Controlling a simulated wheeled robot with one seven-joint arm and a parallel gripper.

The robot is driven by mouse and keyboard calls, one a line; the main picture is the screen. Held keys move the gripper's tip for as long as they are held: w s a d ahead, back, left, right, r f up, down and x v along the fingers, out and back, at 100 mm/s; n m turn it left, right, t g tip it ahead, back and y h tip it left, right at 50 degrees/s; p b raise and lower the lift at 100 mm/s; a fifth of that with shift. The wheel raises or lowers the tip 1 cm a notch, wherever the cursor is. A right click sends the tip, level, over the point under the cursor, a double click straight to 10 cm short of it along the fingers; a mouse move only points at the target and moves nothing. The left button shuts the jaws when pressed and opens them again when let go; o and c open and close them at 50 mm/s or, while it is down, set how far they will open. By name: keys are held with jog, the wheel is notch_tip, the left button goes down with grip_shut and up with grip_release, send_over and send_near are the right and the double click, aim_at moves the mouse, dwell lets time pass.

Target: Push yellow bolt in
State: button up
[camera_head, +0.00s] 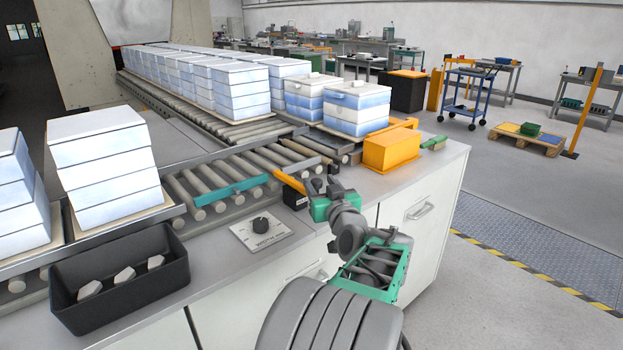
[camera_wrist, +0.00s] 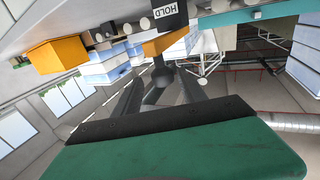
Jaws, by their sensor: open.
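The yellow bolt (camera_head: 291,182) is a short orange-yellow bar at the front edge of the roller conveyor, beside a small black block (camera_head: 295,201). In the wrist view the bolt (camera_wrist: 165,42) shows at the top middle, next to the block, which reads "HOLD" (camera_wrist: 168,14). My gripper (camera_head: 326,177) is just right of the bolt and block in the head view. In the wrist view my gripper (camera_wrist: 163,84) has its two dark fingers spread apart, with the bolt beyond them. I see nothing held. Whether a finger touches the bolt is unclear.
A teal bar (camera_head: 236,188) lies across the rollers to the left. A yellow box (camera_head: 391,149) stands on the counter at right. A dial plate (camera_head: 262,230) and a black bin (camera_head: 120,282) with white pieces are in front. Stacked white-blue blocks (camera_head: 356,107) sit on the conveyor.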

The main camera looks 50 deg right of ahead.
jog(key=x, duration=0.4)
jog(key=shift+w+a, duration=0.1)
jog(key=shift+w, duration=0.35)
jog(key=shift+c, duration=0.6)
jog(key=shift+s, duration=0.1)
grip_shut()
jog(key=shift+f, duration=0.1)
